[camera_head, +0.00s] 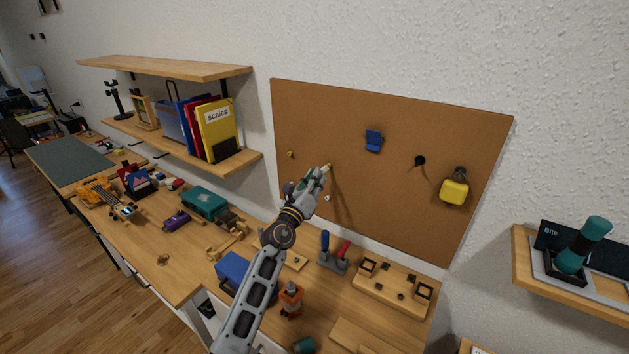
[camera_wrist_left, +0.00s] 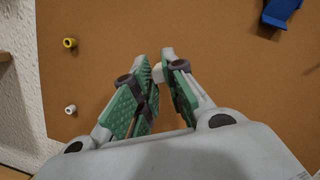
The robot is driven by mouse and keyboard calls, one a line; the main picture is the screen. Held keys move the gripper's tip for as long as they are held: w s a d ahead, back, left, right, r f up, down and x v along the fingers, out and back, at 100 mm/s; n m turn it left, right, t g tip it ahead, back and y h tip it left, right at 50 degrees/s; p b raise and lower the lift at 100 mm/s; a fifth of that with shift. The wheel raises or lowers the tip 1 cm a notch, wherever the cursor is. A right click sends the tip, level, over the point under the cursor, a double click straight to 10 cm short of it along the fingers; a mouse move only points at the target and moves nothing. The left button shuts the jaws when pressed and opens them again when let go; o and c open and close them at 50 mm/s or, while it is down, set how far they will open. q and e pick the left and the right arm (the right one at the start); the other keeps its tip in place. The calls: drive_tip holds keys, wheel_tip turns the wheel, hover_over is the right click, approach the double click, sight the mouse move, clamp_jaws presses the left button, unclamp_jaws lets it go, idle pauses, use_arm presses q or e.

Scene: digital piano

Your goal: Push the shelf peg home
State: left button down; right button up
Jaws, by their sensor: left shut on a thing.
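My left gripper (camera_head: 321,174) reaches up to the cork board (camera_head: 400,110). In the left wrist view its green-padded fingers (camera_wrist_left: 168,66) are closed around a small pale peg-like piece (camera_wrist_left: 157,73) at their tips, in front of the board. The fingers hide much of this piece, and I cannot tell how deep it sits. A yellow peg (camera_head: 290,154) stands on the board to the left; it also shows in the wrist view (camera_wrist_left: 70,43). A white peg (camera_wrist_left: 70,109) is below it in the wrist view. My right gripper is not in view.
A blue holder (camera_head: 374,141), a black hook (camera_head: 420,161) and a hanging yellow tag (camera_head: 454,190) are on the board. Shelves with folders (camera_head: 216,128) stand left. The bench below holds a screwdriver stand (camera_head: 333,262) and a wooden block (camera_head: 392,290).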

use_arm(q)
drive_tip(key=shift+w, duration=0.1)
drive_tip(key=c, duration=1.4)
unclamp_jaws()
drive_tip(key=p+v, duration=0.1)
drive_tip(key=v, duration=0.4)
